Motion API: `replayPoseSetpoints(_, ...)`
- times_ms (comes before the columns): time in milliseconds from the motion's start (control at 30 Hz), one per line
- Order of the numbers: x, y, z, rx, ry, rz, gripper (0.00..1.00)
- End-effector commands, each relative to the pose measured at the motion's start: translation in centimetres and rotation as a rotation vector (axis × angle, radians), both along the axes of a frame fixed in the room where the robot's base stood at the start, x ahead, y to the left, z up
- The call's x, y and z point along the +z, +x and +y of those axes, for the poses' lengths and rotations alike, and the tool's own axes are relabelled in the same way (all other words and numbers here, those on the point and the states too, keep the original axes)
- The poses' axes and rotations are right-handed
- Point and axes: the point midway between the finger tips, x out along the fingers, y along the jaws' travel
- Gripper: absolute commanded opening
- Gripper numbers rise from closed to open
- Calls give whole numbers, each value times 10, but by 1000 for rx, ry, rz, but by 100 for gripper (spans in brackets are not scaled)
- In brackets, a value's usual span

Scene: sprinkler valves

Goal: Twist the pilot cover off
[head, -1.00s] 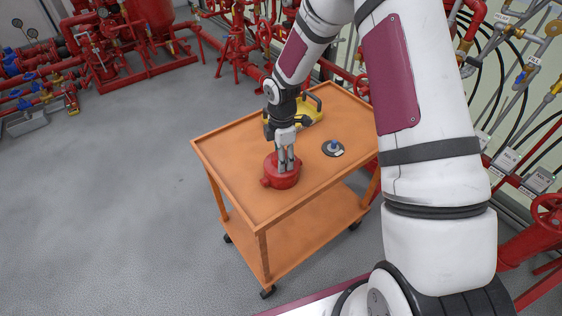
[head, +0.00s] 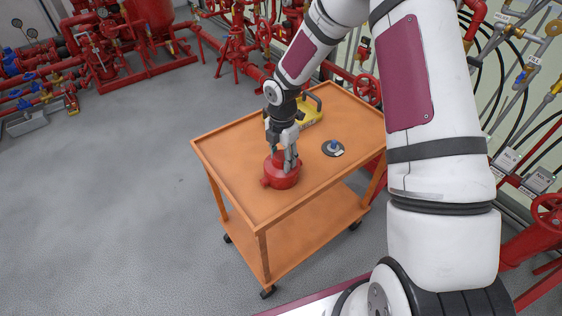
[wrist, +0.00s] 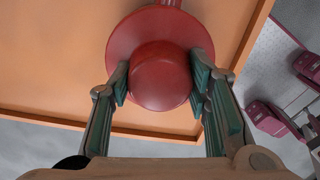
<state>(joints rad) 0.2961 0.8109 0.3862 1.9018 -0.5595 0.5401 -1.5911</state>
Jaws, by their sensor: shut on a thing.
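The pilot cover (wrist: 160,78) is a round red cap on top of a wider red valve body (wrist: 122,42), which stands on an orange cart. In the head view the red body (head: 281,180) is near the cart's left front part. My gripper (wrist: 160,82) points down from above, with one finger on each side of the cap, shut on it. In the head view my gripper (head: 284,160) partly hides the cap. The cap sits over the body; I cannot tell whether it is loose.
The orange cart (head: 240,160) has a raised rim. A dark disc with a blue centre (head: 333,148) lies right of the valve. A yellow object with a dark handle (head: 311,111) is behind my gripper. Red pipework (head: 240,50) lines the back; grey floor (head: 120,180) is open to the left.

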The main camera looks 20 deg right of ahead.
Motion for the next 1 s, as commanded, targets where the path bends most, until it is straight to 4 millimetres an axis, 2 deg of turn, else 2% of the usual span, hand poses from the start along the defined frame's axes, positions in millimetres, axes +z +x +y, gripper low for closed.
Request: replayPoseSetpoints(1000,34,1,0,-4,0,-4,13)
